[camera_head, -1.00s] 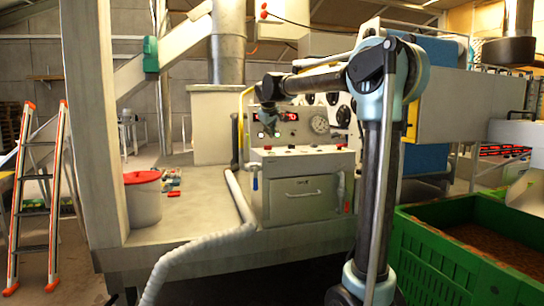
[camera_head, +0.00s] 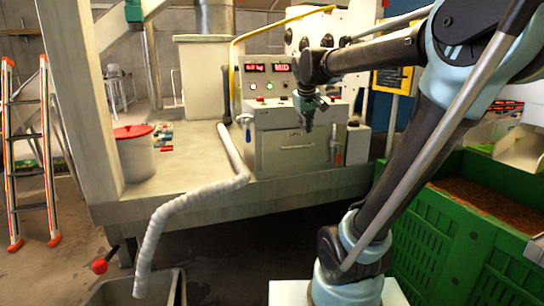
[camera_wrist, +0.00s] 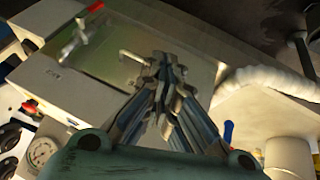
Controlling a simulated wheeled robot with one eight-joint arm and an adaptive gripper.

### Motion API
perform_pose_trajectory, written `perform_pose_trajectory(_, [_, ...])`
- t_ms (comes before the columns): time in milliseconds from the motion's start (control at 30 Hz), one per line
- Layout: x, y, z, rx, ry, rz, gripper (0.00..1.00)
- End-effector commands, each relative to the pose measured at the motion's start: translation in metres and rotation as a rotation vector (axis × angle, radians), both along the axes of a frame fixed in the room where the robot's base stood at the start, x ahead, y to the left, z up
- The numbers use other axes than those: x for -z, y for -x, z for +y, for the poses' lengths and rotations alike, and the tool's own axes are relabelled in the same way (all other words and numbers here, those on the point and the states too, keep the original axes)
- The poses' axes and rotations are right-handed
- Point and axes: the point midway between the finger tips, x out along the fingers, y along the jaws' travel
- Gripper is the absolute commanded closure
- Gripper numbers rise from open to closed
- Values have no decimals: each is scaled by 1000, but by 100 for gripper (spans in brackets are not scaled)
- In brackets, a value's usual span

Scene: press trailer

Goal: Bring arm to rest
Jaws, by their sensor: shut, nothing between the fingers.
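My gripper (camera_head: 308,122) hangs at the end of my arm, pointing down in front of the grey press control box (camera_head: 285,160). In the wrist view its fingers (camera_wrist: 168,68) are together with nothing between them. Behind the fingertips in that view lies the flat front panel of the box with its metal handle (camera_wrist: 135,58). I cannot tell the exact gap between fingertips and box, but no contact shows. My arm stretches from the right of the head view toward the upper middle, with its forearm nearly level.
A ribbed white hose (camera_head: 165,215) hangs over the platform edge. A white bucket with a red lid (camera_head: 136,155) stands on the platform. A green crate (camera_head: 455,225) stands at the right. A grey bin (camera_head: 130,290) and a red-knobbed lever (camera_head: 100,266) are low at the left.

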Motion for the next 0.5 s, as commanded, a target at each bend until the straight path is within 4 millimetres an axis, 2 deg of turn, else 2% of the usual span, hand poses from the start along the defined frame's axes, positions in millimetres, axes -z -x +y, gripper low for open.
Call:
perform_pose_trajectory(33, [15,20,-10,27,-13,18,100])
perform_pose_trajectory(200, [64,83,-35,108,-59,85,100])
perform_pose_trajectory(500, [159,192,-60,248,-145,202,100])
